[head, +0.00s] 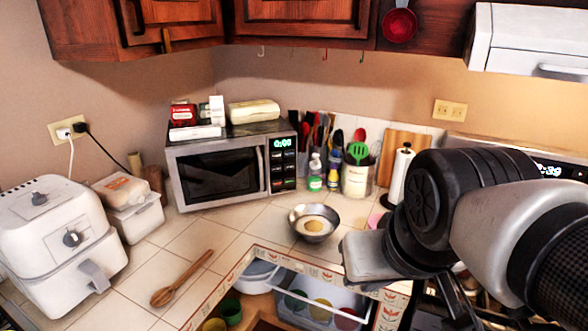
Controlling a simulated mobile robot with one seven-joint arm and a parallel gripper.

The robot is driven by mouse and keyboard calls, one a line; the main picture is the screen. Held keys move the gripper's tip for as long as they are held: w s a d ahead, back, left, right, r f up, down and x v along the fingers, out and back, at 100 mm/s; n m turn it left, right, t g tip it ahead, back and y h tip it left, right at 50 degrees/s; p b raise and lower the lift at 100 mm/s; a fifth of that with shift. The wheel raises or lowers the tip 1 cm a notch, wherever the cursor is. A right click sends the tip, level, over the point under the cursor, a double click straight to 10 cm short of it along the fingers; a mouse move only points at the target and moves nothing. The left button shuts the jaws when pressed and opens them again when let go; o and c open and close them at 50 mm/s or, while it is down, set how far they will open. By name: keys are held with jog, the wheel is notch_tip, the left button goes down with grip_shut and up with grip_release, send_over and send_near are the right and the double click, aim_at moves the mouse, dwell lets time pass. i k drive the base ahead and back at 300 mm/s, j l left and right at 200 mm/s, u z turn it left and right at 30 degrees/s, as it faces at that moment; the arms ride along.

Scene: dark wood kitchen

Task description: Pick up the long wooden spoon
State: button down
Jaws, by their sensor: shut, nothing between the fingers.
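The long wooden spoon (179,281) lies flat on the tiled counter at the lower left. Its bowl end is toward the front left and its handle slants up to the right. My gripper (450,302) is at the lower right, well to the right of the spoon and apart from it. My wrist and arm cover much of it, and its dark fingers show only in part. It is shut and holds nothing.
A white air fryer (62,243) and a white container (133,216) stand left of the spoon. A microwave (215,170) is behind it. A metal bowl (313,222) stands on the counter to the right. Bare tiles surround the spoon.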

aim_at(160, 298)
jog(key=i+j+u, duration=0.2)
jog(key=u, duration=0.2)
jog(key=i+j+u, duration=0.1)
jog(key=u, duration=0.35)
jog(key=i+u, duration=0.4)
jog(key=k+j, duration=0.05)
jog(key=k, duration=0.05)
